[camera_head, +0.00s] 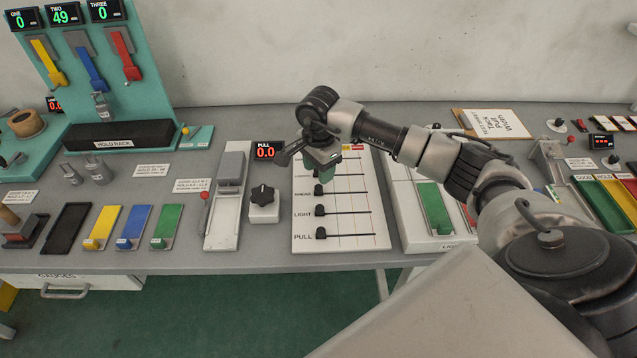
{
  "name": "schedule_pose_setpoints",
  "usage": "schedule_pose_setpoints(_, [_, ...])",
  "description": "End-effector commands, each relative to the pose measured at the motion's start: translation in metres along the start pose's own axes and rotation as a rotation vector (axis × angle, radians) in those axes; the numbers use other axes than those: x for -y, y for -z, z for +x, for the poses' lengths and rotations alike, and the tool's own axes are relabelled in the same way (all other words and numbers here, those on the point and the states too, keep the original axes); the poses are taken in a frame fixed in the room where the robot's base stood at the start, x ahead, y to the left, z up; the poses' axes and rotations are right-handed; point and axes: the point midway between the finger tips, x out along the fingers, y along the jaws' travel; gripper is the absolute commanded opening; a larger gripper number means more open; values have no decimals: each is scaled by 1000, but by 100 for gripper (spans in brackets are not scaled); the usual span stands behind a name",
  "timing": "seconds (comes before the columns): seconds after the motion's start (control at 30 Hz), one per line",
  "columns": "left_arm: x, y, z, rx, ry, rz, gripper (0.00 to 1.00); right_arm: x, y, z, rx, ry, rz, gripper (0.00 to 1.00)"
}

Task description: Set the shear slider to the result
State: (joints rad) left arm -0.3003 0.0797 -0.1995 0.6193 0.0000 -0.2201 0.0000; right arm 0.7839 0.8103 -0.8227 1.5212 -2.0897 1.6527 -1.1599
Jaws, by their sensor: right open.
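The white slider board (368,228) lies on the bench in the middle, with several horizontal tracks and black knobs. The knob of the row whose small label seems to read shear (319,190) is at the left end of its track. The LIGHT knob (320,211) and PULL knob (321,233) are also at the left. My right gripper (322,174) is open over the upper left of the board, just above the shear row, and hides part of the upper rows. Whether it touches a knob cannot be told. My left gripper is out of view.
Displays on the teal stand read ONE 0, TWO 49 (62,16) and THREE 0. The PULL display (265,151) reads 0.0. A black dial (263,198) stands close left of the board. A white tray with a green strip (434,209) lies to its right.

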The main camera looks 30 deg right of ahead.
Motion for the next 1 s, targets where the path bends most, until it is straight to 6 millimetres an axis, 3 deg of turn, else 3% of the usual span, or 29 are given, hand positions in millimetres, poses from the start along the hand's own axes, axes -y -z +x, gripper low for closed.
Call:
schedule_pose_setpoints(0.3, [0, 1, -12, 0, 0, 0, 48, 0, -1, 51, 2, -1, 1, 47])
schedule_pose_setpoints(0.73, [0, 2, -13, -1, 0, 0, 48, 0, -1, 62, 2, 1, -1, 47])
schedule_pose_setpoints(1.0, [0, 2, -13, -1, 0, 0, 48, 0, -1, 62, 2, 1, -1, 5])
